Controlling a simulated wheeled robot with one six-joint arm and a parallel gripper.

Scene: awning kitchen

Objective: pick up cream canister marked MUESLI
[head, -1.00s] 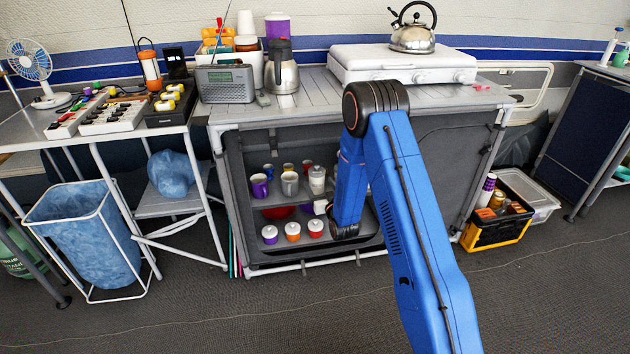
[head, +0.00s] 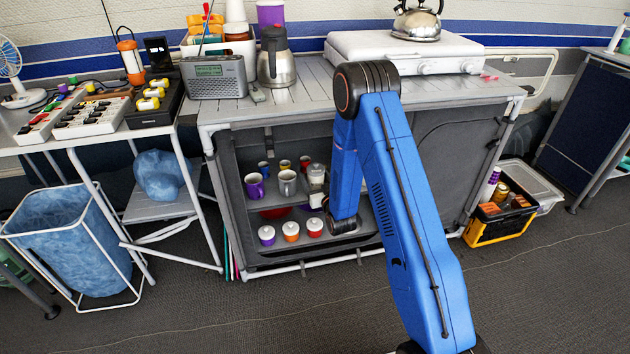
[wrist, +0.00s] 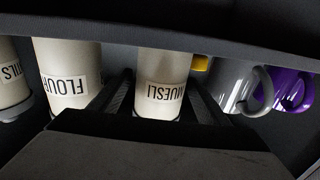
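The wrist view looks upside down. In it the cream canister marked MUESLI (wrist: 162,68) stands between the two dark fingers of my gripper (wrist: 161,84). The fingers are apart, one on each side of the canister, with narrow gaps that look clear of it. A cream canister marked FLOUR (wrist: 68,75) is beside it on the left, and another labelled one (wrist: 12,80) is at the left edge. In the head view a cream canister (head: 317,177), apparently the MUESLI one, shows on the cabinet's upper shelf.
A grey mug (wrist: 232,84) and a purple mug (wrist: 291,88) stand right of the canister in the wrist view. The shelf space is tight, with a dark cabinet panel (wrist: 200,22) close by. Lidded pots (head: 291,231) stand on the lower shelf. Open floor lies before the cabinet.

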